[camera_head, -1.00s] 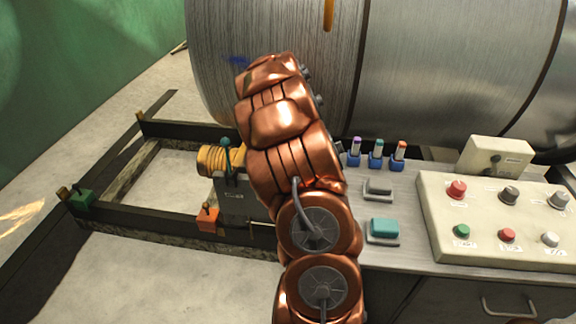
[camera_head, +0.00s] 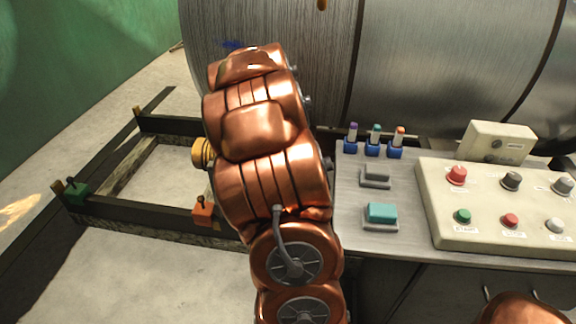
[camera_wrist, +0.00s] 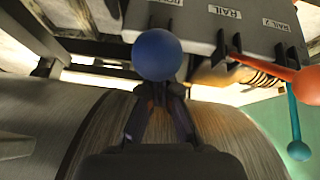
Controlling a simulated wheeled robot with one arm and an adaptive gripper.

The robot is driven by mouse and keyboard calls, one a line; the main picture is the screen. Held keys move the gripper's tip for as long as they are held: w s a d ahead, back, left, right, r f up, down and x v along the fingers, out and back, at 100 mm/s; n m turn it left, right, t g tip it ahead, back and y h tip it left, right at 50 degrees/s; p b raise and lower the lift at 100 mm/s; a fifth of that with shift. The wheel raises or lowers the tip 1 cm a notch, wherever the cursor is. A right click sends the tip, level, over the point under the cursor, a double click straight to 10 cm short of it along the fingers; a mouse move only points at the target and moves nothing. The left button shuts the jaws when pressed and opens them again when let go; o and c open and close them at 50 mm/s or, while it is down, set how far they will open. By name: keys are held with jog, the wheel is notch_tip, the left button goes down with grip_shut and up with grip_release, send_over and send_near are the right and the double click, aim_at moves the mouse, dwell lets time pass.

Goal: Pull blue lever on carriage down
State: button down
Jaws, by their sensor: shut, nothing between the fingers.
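The blue lever's round knob (camera_wrist: 157,54) is in the upper middle of the wrist view, directly in front of my gripper (camera_wrist: 160,92). My gripper's dark fingers converge to a shut tip just below the knob in that picture, with nothing between them. I cannot tell whether the tip touches the knob. The knob hides most of the lever's stem. The grey carriage (camera_wrist: 203,28) with its labels lies behind it. In the head view my copper arm covers the gripper and most of the carriage.
An orange-red lever (camera_wrist: 290,75) and a teal lever (camera_wrist: 297,148) stand right of the blue knob in the wrist view. A large metal drum (camera_head: 420,70) lies behind my arm. A control panel (camera_head: 440,215) with several knobs sits at right.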

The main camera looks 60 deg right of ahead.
jog(key=shift+s+a+f, duration=0.2)
jog(key=shift+a+f, duration=0.1)
jog(key=shift+a, duration=0.05)
dwell(0.6)
jog(key=p+v, duration=0.1)
jog(key=v, duration=0.9)
jog(key=a+r+n+y+p, duration=0.2)
jog(key=a+r+p, duration=0.1)
jog(key=a, duration=0.8)
jog(key=a+r+n+y+p, duration=0.2)
jog(key=a+r, duration=0.2)
jog(key=a, duration=0.7)
jog(key=s+a+r+n+g+y+p, duration=0.1)
jog(key=s+a+r+n+g+p, duration=0.1)
jog(key=s+a, duration=0.5)
jog(key=s+a+r+n+g+p, duration=0.2)
jog(key=s+a+r+n, duration=0.3)
jog(key=s+a, duration=0.3)
jog(key=shift+s+a+r+y+p, duration=0.25)
jog(key=shift+a+y+p, duration=0.2)
jog(key=shift+a, duration=0.75)
jog(key=shift+d, duration=0.1)
